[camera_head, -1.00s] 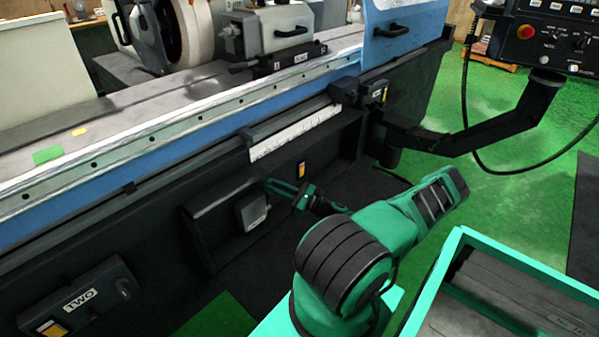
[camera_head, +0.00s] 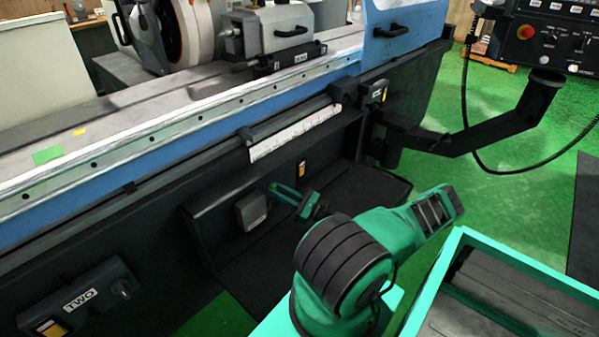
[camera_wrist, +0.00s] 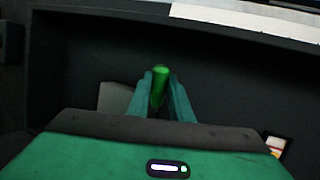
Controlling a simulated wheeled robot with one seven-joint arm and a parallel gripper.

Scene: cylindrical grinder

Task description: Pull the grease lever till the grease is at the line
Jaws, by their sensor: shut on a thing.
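My gripper (camera_head: 277,192) is low in front of the machine's dark base, just right of a small grey box (camera_head: 251,210). In the wrist view my gripper (camera_wrist: 161,80) is shut on a bright green cylindrical handle (camera_wrist: 159,88), which looks like the grease lever's grip. The handle stands up between the two fingers. The grey box also shows in the wrist view (camera_wrist: 113,98), left of the fingers and partly hidden by them. I cannot make out the grease or its line in either view.
A blue-sided machine bed (camera_head: 150,155) runs above my gripper, with a white scale strip (camera_head: 295,133) below it. A dark bracket arm (camera_head: 470,140) stands at right. A box labelled TWO (camera_head: 80,297) is at lower left. A teal-rimmed tray (camera_head: 530,265) is at lower right.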

